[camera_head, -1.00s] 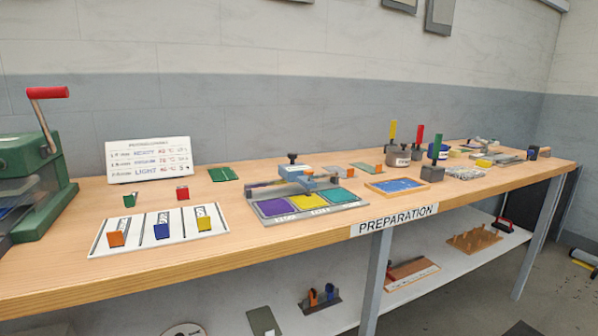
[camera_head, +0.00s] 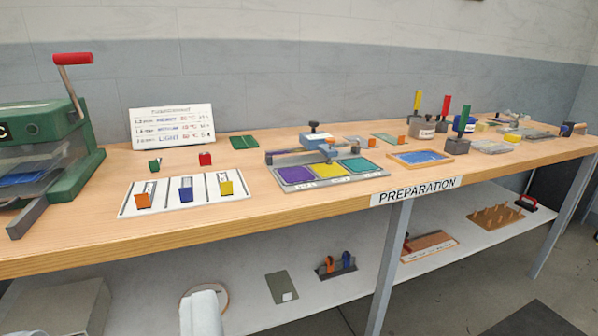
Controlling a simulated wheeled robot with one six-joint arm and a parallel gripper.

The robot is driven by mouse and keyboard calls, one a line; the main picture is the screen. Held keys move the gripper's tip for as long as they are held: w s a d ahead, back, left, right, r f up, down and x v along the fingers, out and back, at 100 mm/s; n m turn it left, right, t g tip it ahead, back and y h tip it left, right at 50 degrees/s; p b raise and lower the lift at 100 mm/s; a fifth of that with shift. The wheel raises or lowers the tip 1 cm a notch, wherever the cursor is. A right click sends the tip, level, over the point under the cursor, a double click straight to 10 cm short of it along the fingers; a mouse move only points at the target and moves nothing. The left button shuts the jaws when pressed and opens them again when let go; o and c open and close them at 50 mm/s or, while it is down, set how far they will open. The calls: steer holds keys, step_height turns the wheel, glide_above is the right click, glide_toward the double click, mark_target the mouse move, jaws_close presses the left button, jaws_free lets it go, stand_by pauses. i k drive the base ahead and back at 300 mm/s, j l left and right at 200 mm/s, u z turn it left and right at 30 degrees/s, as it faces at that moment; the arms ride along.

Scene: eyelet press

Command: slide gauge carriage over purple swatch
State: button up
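The gauge (camera_head: 284,187) is a grey plate on the bench with purple (camera_head: 296,175), yellow (camera_head: 327,171) and teal (camera_head: 358,165) swatches side by side, purple at the left. A grey rail (camera_head: 285,158) runs along its back. The blue-grey gauge carriage (camera_head: 318,139) with a dark knob sits on the rail, around the yellow swatch and right of the purple one. The purple swatch is mostly uncovered. I see no gripper fingers in the view, and nothing touches the carriage.
A white three-lane board (camera_head: 172,211) with coloured blocks lies left of the gauge. A green press (camera_head: 60,140) stands at the far left. A blue pad (camera_head: 420,157) and stamps with coloured handles are to the right. A white rounded form (camera_head: 201,314) shows below; its identity is unclear.

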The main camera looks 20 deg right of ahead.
mark_target(313, 140)
steer(key=i+l, duration=0.3)
steer(key=i, duration=0.2)
steer(key=i+l, duration=0.25)
steer(key=i, duration=0.25)
steer(key=l+z, duration=0.05)
